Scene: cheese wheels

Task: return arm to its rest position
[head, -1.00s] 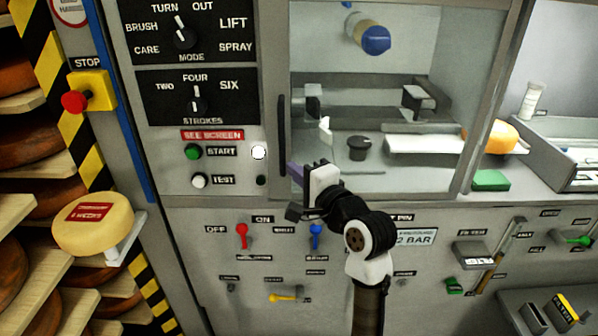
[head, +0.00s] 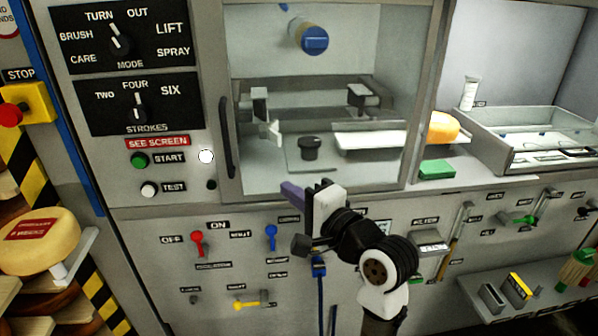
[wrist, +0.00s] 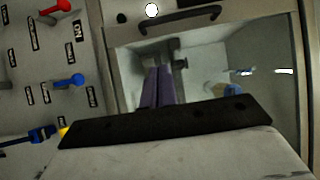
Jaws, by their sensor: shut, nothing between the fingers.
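My arm reaches up from the bottom of the head view, with its black and white joints in front of the lower panel. My gripper (head: 291,193) is at its upper end, just below and in front of the glass-fronted cabinet (head: 420,100). The purple fingers are together and hold nothing. In the wrist view the closed gripper fingers (wrist: 164,87) point toward the cabinet window, with the dark handle (wrist: 180,20) beyond them. I cannot tell the exact gap between fingers and cabinet.
A red lever (head: 197,243), blue lever (head: 271,236) and yellow lever (head: 250,303) stick out of the lower panel. A cheese wheel (head: 38,245) sits on a bracket at left. A lower shelf (head: 540,312) juts out at right. A green block (head: 437,169) lies on the ledge.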

